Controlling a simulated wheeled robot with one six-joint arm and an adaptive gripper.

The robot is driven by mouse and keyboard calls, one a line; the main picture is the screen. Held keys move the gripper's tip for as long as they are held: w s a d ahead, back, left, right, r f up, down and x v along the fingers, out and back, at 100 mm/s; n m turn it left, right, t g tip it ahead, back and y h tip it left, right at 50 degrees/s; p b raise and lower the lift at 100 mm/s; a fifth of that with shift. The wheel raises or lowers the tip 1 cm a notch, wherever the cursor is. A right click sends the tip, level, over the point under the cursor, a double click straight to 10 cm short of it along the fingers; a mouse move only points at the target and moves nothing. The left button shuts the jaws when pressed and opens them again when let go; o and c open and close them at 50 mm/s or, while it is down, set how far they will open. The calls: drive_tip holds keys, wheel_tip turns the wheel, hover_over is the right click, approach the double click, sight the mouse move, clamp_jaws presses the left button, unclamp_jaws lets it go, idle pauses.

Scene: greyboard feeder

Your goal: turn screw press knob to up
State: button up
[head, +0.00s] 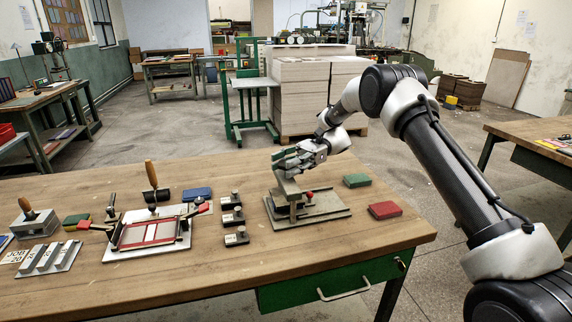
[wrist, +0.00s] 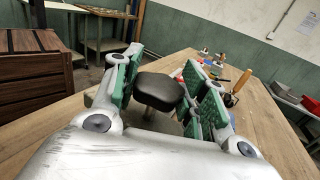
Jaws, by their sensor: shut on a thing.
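The screw press (head: 286,188) stands on the wooden table, with a grey-green frame on a flat grey base plate and a small red ball (head: 309,194) low on its right. My gripper (head: 284,160) is at the top of the press and hides the knob in the head view. In the wrist view the black, rounded knob (wrist: 159,91) sits between the green-padded fingers of my gripper (wrist: 165,95). A short stem shows below the knob.
A red block (head: 384,210) and a green block (head: 356,180) lie right of the press. Several small black-knobbed weights (head: 236,237) stand to its left, beside a framed jig (head: 150,233). The table's front edge is clear. Stacked greyboard (head: 305,95) stands behind the table.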

drive_tip(key=o, duration=1)
drive_tip(key=shift+o, duration=0.2)
